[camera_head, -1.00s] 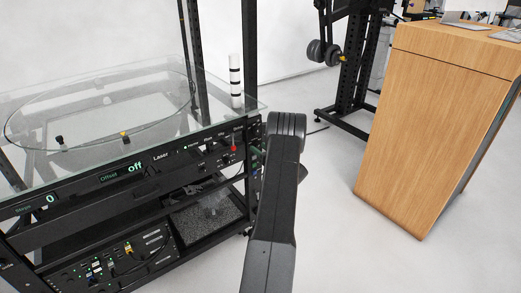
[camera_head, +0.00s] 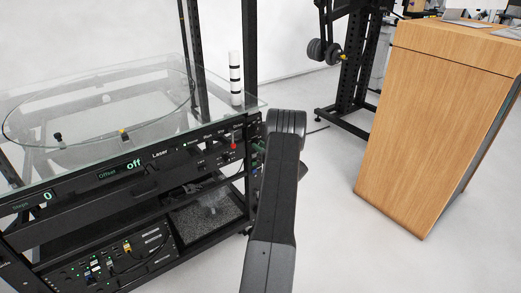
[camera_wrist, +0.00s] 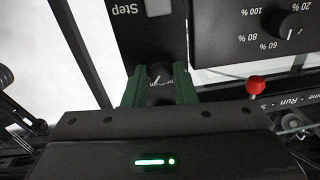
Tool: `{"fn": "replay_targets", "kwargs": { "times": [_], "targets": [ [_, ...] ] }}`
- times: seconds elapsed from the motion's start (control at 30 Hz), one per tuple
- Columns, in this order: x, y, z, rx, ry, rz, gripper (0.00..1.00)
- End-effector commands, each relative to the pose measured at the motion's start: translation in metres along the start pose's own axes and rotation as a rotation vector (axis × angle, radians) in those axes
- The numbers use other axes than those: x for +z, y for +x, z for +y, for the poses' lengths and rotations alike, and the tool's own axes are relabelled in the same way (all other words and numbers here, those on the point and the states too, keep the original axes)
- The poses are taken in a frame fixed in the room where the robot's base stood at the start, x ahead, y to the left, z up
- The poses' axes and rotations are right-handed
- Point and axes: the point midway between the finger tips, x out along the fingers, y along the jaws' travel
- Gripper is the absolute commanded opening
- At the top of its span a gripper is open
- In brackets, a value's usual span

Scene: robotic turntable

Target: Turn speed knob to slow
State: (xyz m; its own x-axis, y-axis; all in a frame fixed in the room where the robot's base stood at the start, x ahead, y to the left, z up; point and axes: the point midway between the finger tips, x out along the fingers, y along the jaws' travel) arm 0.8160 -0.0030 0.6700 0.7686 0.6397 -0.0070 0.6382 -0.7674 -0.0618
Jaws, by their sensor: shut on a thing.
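In the wrist view, my gripper (camera_wrist: 159,87) has its green fingers closed on the two sides of a small black knob (camera_wrist: 160,90). The knob has a short white pointer line. Small lettering beside it is partly hidden, so I cannot read its label. The panel around it carries the word Step, upside down in this view. In the head view, my gripper (camera_head: 257,154) is at the right end of the turntable's black control panel (camera_head: 188,160). My own arm hides much of it there, and the held knob cannot be seen.
Another black knob (camera_wrist: 288,26) with a percent scale is at the upper right of the wrist view. A red-topped lever (camera_wrist: 256,86) stands close to the right finger. The glass top (camera_head: 70,175) and a striped post (camera_head: 236,80) are above the panel. A wooden cabinet (camera_head: 430,125) stands at right.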

Motion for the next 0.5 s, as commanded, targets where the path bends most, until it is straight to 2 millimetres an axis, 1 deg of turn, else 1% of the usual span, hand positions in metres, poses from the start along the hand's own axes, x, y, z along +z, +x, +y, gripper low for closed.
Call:
{"fn": "replay_targets", "kwargs": {
  "times": [0.03,0.17,0.5],
  "targets": [
    [0.0050,-0.0001,0.0004,0.000,-0.031,-0.001,0.02],
    [0.0059,0.0000,0.0003,0.001,-0.131,-0.006,0.02],
    [0.0061,0.0000,-0.0006,0.005,-0.451,-0.028,0.02]
  ]
}}
